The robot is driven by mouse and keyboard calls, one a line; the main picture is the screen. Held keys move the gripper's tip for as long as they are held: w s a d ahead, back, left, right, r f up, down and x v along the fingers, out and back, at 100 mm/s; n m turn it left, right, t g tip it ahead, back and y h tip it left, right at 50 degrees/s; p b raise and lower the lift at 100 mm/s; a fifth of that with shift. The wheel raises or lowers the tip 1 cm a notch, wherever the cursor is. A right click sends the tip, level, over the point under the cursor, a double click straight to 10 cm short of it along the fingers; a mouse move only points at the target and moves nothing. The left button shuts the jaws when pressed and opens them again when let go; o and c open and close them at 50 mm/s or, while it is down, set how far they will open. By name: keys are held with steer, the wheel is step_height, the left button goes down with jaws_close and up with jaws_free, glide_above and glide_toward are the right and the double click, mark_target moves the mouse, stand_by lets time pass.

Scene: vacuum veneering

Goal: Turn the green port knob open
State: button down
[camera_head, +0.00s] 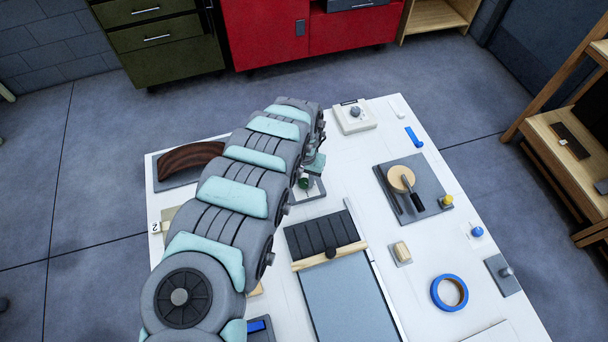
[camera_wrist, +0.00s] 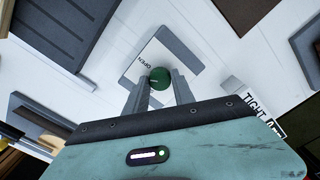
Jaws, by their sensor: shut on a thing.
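The green port knob (camera_wrist: 160,77) is round and sits on a pale plate (camera_wrist: 152,52) with the word OPEN printed on it. In the wrist view, the two grey fingers of my gripper (camera_wrist: 159,88) stand on either side of the knob and are shut on it. In the head view, the green knob (camera_head: 304,182) shows small beside the end of my arm, on its plate near the middle of the table. My arm hides part of the plate and most of my gripper there. I cannot tell how far the knob is turned.
A white box with a grey knob (camera_head: 355,112) stands behind. A dark ribbed panel (camera_head: 322,233) lies in front. A grey board (camera_head: 428,187) with a round wooden piece and a tool is at right, near a blue tape ring (camera_head: 437,292). A brown curved piece (camera_head: 190,156) lies at left.

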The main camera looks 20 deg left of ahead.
mark_target(305, 181)
steer(key=m+p, duration=0.2)
steer(key=m, duration=0.4)
steer(key=shift+m, duration=0.3)
stand_by(0.4)
steer(key=c, duration=1.1)
jaws_free()
steer(key=shift+o, duration=0.2)
step_height(305, 181, up, 11)
steer(key=shift+w+f, duration=0.1)
steer(key=shift+f, duration=0.05)
